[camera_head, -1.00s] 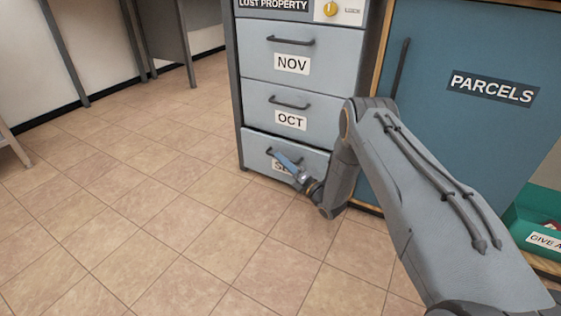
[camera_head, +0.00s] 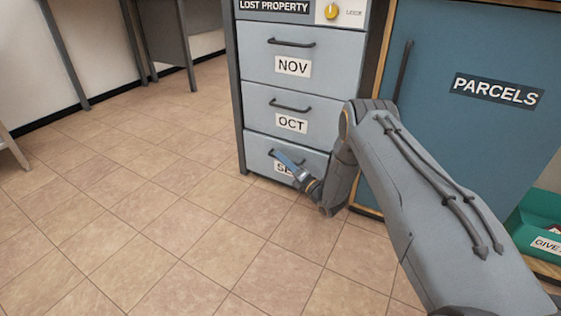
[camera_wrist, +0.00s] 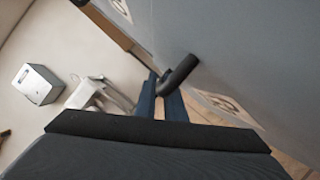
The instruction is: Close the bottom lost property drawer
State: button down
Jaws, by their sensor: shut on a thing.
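The bottom lost property drawer (camera_head: 314,162) is the lowest of the grey-blue drawers in the cabinet, and its label starts with "SE". In the head view its front looks flush or nearly flush with the drawers above. My gripper (camera_head: 281,157) reaches it from the lower right, its blue fingers in front of the label and the handle. The fingers hide part of both. In the wrist view the fingers (camera_wrist: 161,92) are shut at the dark bar handle (camera_wrist: 180,74), with the grey drawer front (camera_wrist: 235,50) beside them.
The OCT drawer (camera_head: 312,129) and the NOV drawer (camera_head: 315,72) above look shut. The blue parcels door (camera_head: 460,135) stands right of the cabinet, behind my arm. A green bin (camera_head: 540,207) is at the far right. The tiled floor (camera_head: 130,210) on the left is clear.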

jog(key=shift+w+d, duration=0.6)
jog(key=shift+w, duration=0.3)
jog(key=c, duration=1.8)
grip_release()
jog(key=shift+c, duration=0.2)
jog(key=p+v, duration=0.3)
jog(key=v, duration=0.4)
jog(key=shift+s+d+p, duration=0.25)
jog(key=shift+s+p, duration=0.05)
jog(key=shift+s, duration=0.05)
